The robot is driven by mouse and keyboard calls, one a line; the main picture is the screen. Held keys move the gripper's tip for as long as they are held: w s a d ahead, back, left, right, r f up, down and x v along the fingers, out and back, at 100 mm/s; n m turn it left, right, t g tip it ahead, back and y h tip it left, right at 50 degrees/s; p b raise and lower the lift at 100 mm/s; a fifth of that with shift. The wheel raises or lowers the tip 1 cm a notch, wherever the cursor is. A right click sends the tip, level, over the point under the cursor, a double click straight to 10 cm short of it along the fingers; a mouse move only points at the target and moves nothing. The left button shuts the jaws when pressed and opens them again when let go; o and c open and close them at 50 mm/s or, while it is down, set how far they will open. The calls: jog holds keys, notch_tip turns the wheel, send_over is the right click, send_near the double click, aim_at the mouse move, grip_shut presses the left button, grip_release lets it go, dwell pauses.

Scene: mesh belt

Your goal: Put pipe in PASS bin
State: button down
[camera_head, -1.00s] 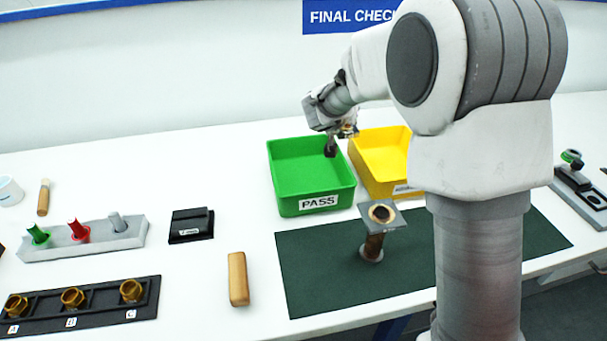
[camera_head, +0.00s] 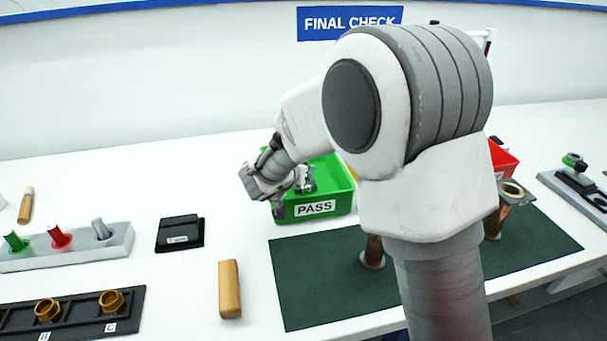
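A copper-brown pipe (camera_head: 373,253) stands upright on the dark green mat (camera_head: 318,290); my arm hides its upper part. A second similar pipe (camera_head: 494,222), with a square flange on top, stands further right, partly behind my arm. The green PASS bin (camera_head: 342,205) is behind the mat, and my arm covers part of it. My gripper (camera_head: 293,197) is in front of the bin's left side in the picture. Its two fingers look apart, with nothing visible between them. I cannot see any pipe inside the bin.
A red bin (camera_head: 503,158) shows behind my arm at the right; a sliver of yellow shows beside the green bin. A wooden block (camera_head: 229,289), black box (camera_head: 180,233), grey peg rack (camera_head: 118,243) and black nut tray (camera_head: 75,318) lie left. A clamp-like fixture (camera_head: 578,188) sits right.

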jog(key=shift+f, duration=0.25)
jog(key=shift+f, duration=0.1)
jog(key=c, duration=0.7)
grip_release()
